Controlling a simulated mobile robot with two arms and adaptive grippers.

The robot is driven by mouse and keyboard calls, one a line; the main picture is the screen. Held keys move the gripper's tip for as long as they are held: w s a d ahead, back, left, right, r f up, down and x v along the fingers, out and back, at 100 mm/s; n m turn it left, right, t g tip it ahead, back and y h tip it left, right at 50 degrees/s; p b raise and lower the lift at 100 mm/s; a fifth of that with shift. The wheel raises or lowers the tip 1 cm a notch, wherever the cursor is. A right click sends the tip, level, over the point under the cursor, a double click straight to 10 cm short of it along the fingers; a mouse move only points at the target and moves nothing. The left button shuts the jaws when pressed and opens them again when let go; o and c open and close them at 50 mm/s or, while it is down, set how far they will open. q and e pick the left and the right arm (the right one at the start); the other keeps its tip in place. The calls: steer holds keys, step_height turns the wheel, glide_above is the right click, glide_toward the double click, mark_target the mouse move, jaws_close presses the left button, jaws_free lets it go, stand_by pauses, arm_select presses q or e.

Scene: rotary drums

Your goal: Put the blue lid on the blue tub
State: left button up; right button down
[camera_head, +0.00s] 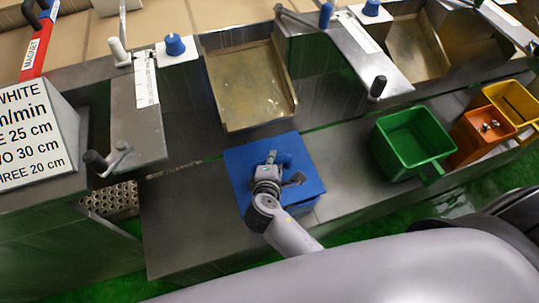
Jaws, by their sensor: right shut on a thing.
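The blue lid (243,163) is a flat square plate with a small blue handle near its middle. My right gripper (272,161) is over the middle of the lid, shut on its handle. A strip of the blue tub (303,208) shows just below the lid's lower right edge, on the grey metal bench. The lid covers most of the tub. I cannot tell from this angle whether the lid rests on the rim or is slightly above it. My left gripper is not in view.
A green tub (408,140), an orange tub (480,130) and a yellow tub (513,103) stand to the right on the bench (185,225). A metal tray (248,85) lies behind the lid. A printed sign (32,135) is at the left. The bench left of the lid is clear.

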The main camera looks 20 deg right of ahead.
steer(key=shift+d, duration=0.35)
steer(key=shift+a+p, duration=0.15)
steer(key=shift+p, duration=0.2)
steer(key=shift+f+b, duration=0.5)
steer(key=shift+f, duration=0.2)
steer(key=shift+f+b, duration=0.9)
steer(key=shift+f, duration=0.45)
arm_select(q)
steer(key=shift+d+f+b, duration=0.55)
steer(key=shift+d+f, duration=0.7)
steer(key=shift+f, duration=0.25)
arm_select(e)
steer(key=shift+f, duration=0.8)
steer(key=c, duration=1.4)
jaws_free()
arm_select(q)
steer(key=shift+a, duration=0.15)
arm_select(e)
steer(key=shift+o, duration=0.2)
